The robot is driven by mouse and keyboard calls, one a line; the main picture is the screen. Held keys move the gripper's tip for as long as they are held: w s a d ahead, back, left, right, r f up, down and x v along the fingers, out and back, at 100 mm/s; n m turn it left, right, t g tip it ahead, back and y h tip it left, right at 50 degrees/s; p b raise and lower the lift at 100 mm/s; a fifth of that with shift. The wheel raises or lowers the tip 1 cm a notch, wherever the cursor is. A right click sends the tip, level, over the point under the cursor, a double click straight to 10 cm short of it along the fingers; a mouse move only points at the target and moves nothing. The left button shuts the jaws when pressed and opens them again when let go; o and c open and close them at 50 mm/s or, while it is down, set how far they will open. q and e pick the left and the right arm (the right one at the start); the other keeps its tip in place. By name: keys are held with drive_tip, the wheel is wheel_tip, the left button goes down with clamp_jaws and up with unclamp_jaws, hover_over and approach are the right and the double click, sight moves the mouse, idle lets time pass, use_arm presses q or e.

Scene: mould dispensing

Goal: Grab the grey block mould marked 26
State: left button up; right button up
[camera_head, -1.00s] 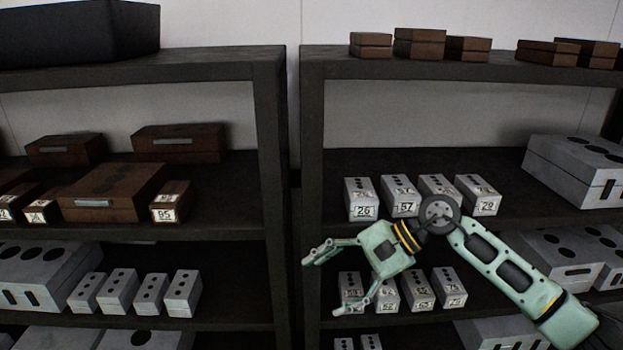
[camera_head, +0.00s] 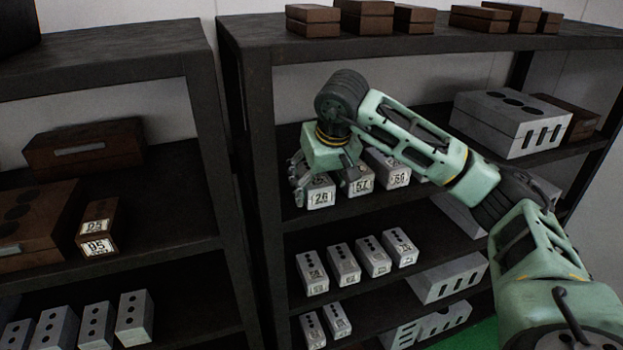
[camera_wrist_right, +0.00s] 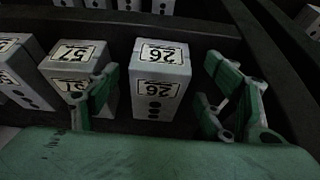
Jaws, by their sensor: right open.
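The grey block mould marked 26 (camera_head: 320,197) stands at the left end of a row on the middle shelf of the right rack. In the right wrist view the mould marked 26 (camera_wrist_right: 158,78) appears upside down, with its labels and dark holes visible. My right gripper (camera_head: 325,181) is over it, partly hiding its top. In the right wrist view the open fingers of this gripper (camera_wrist_right: 162,88) stand on either side of the mould, with gaps visible. One finger is between it and the mould marked 57 (camera_wrist_right: 78,68). My left gripper is out of view.
The mould marked 57 (camera_head: 360,182) and one marked 56 (camera_head: 396,176) stand close to the right. The rack's upright (camera_head: 262,165) is close on the left. A large grey block (camera_head: 510,122) stands farther right.

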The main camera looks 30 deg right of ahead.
drive_tip(key=shift+w+d+r+p, duration=0.15)
drive_tip(key=shift+w+p, duration=0.2)
drive_tip(key=shift+w, duration=0.2)
drive_tip(key=shift+w+d+r+p, duration=0.15)
drive_tip(key=shift+w+p, duration=0.2)
drive_tip(key=shift+w, duration=0.2)
drive_tip(key=shift+w+d+f+p, duration=0.15)
drive_tip(key=shift+w+f+p, duration=0.25)
drive_tip(key=shift+w, duration=0.25)
drive_tip(key=shift+w+d+f+p, duration=0.15)
drive_tip(key=shift+w+f+p, duration=0.2)
drive_tip(key=shift+w, duration=0.25)
drive_tip(key=shift+f, duration=0.1)
drive_tip(key=shift+s, duration=0.1)
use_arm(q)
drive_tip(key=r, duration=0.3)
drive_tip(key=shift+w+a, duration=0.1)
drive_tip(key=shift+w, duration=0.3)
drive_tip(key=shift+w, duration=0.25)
use_arm(e)
drive_tip(key=shift+f, duration=0.25)
drive_tip(key=shift+c, duration=0.2)
clamp_jaws()
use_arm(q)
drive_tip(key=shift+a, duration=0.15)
use_arm(e)
drive_tip(key=shift+r, duration=0.1)
